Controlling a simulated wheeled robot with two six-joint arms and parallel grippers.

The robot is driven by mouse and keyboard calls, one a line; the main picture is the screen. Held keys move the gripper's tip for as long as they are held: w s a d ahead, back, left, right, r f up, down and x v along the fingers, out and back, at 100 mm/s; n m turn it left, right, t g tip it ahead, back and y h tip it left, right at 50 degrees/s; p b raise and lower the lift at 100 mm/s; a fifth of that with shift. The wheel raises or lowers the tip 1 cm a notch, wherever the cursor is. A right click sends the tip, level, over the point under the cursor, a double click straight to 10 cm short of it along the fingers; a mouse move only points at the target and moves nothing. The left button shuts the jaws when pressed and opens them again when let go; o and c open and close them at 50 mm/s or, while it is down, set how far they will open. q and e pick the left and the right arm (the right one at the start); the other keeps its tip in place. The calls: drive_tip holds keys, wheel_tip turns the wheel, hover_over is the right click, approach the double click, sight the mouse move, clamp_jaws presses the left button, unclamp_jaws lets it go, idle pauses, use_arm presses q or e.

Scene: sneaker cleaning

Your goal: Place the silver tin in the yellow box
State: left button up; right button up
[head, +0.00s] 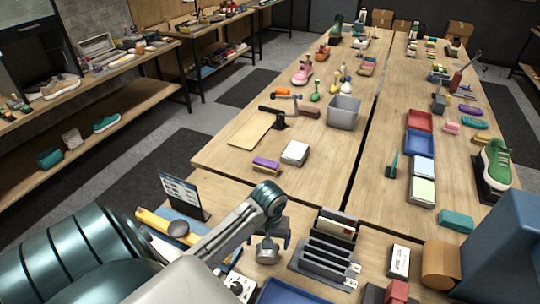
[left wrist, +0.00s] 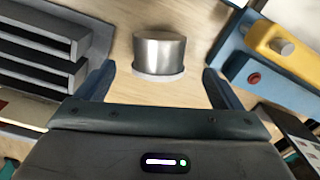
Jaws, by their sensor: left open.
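The silver tin (left wrist: 159,50) stands upright on the wooden table, seen in the left wrist view between and just beyond my open fingers. In the head view the tin (head: 267,253) shows just below my left gripper (head: 271,238). My left gripper (left wrist: 157,78) is open and empty, with one finger to each side of the tin; contact is not visible. A yellow object with a round metal part (left wrist: 275,42) lies on a blue surface at the right of the wrist view. I cannot tell whether it is the yellow box. My right gripper is not in view.
A dark slotted rack (head: 325,250) stands right of the tin. A small display stand (head: 185,195) stands to the left. A blue tray (head: 290,292) lies in front. A grey bin (head: 344,113) and a wooden board (head: 252,130) are farther back. Bare tabletop lies behind the gripper.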

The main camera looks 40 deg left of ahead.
sight(268, 252)
use_arm(q)
drive_tip(key=shift+f, duration=0.75)
wheel_tip(268, 252, down, 4)
drive_tip(key=shift+d+f+p, duration=0.1)
drive_tip(key=shift+p, duration=1.15)
drive_tip(key=shift+s+f, duration=0.1)
drive_tip(key=shift+f, duration=0.55)
drive_tip(key=c, duration=1.2)
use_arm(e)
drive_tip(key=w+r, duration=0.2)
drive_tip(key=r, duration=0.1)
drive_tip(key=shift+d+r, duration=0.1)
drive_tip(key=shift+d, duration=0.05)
